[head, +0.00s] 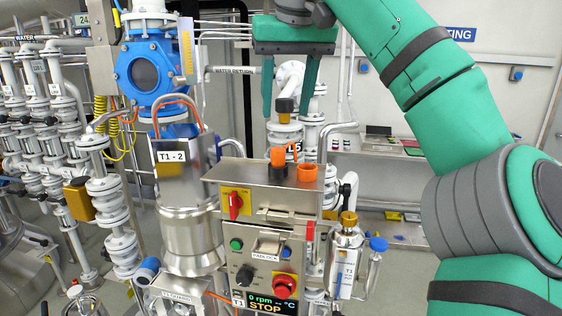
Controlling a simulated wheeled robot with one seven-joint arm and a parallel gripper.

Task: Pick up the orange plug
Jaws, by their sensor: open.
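An orange plug (278,157) with a dark lower part stands upright on top of the steel control box (245,172). A wider orange round piece (310,173) sits just right of it on the same box top; its exact shape is too small to tell. My gripper (287,114) is open and empty, with its two green fingers pointing down. In the head view it appears above the plug and apart from it. How far it stands from the plug in depth I cannot tell.
The control box front has a red knob (236,205), a red stop button (284,283) and a padlock hasp. A steel vessel labelled T1-2 (172,156) stands to the left. A small labelled cylinder (345,262) stands to the right. White pipes crowd behind.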

